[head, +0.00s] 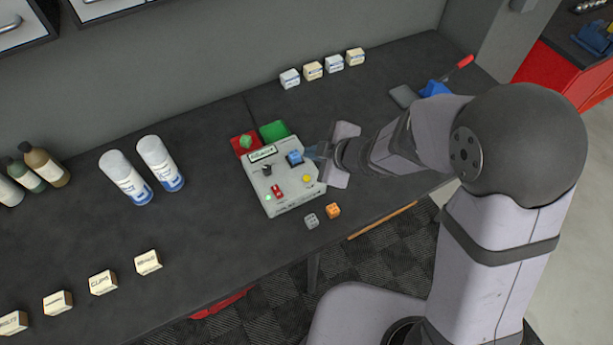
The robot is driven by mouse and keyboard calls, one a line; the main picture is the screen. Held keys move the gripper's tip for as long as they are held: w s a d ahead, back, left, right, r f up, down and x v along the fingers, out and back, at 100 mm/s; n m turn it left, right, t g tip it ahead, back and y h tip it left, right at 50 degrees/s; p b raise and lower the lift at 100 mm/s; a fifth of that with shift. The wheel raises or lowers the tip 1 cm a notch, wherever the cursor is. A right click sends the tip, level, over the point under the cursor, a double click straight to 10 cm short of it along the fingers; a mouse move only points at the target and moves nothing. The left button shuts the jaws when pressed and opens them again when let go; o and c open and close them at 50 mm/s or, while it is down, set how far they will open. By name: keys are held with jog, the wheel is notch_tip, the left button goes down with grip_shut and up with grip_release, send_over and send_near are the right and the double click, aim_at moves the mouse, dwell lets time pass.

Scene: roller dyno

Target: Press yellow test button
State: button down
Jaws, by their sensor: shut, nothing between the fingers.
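The yellow test button (306,178) is a small round knob on the right part of the light grey control box (285,202), which stands on the dark workbench. My gripper (311,153) reaches in from the right, beside the box's upper right side. Its fingers are shut and empty. The fingertips appear close to a blue switch (295,157) on the box and a little above the yellow button in the picture. I cannot tell how high they are over the panel. The button is in plain view, with nothing covering it.
The box also carries a black knob (267,170), a red switch (277,191) and a green light (268,198). Red (237,149) and green trays (274,130) sit behind it. Grey (311,220) and orange cubes (333,210) lie in front. Spray cans (160,162) stand left.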

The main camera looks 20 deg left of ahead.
aim_at(307, 178)
jog(key=shift+a+r+y, duration=0.25)
jog(key=shift+a+y, duration=0.05)
jog(key=shift+f, duration=0.1)
notch_tip(307, 178, down, 9)
jog(key=b, duration=0.8)
jog(key=shift+b, duration=0.4)
dwell(1.8)
jog(key=shift+f+b, duration=0.25)
jog(key=shift+b, duration=0.1)
jog(key=shift+f+b, duration=0.35)
jog(key=shift+f, duration=0.1)
dwell(0.6)
jog(key=shift+r, duration=0.15)
dwell(0.3)
jog(key=shift+r+p, duration=0.75)
jog(key=shift+p, duration=0.15)
